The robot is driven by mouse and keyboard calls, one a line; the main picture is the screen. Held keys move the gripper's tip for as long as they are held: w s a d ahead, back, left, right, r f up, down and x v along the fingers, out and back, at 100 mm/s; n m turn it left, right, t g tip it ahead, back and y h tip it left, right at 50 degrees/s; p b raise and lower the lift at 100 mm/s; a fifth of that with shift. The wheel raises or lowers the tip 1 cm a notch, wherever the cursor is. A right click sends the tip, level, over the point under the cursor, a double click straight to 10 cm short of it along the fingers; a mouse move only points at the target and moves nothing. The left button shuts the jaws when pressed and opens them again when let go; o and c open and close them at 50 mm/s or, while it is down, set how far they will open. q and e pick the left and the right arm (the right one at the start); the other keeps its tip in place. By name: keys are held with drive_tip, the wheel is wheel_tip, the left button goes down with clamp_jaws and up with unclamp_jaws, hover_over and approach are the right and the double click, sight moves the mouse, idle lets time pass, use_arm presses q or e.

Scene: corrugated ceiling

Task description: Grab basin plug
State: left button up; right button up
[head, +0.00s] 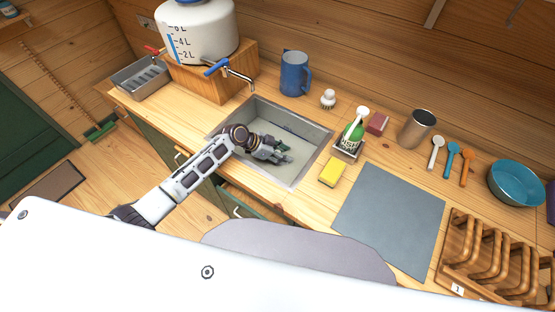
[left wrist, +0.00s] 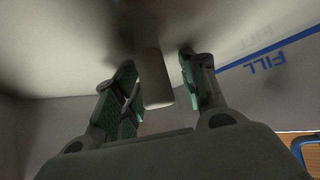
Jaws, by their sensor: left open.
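The basin (head: 302,173) is a grey rectangular sink set into the wooden counter, with water or a pale floor inside. My left gripper (head: 283,156) reaches down into it, open. In the head view the plug is hidden by the gripper. My right gripper is not in view.
A blue fill line (left wrist: 270,48) runs along the basin wall. The tap (head: 238,80) of the white water tank (head: 200,35) hangs over the far edge. A grey mat (head: 390,215) lies right.

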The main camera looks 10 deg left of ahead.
use_arm(q)
drive_tip(key=shift+w+d+f, duration=0.1)
drive_tip(key=shift+d+f, duration=0.2)
clamp_jaws()
idle(0.4)
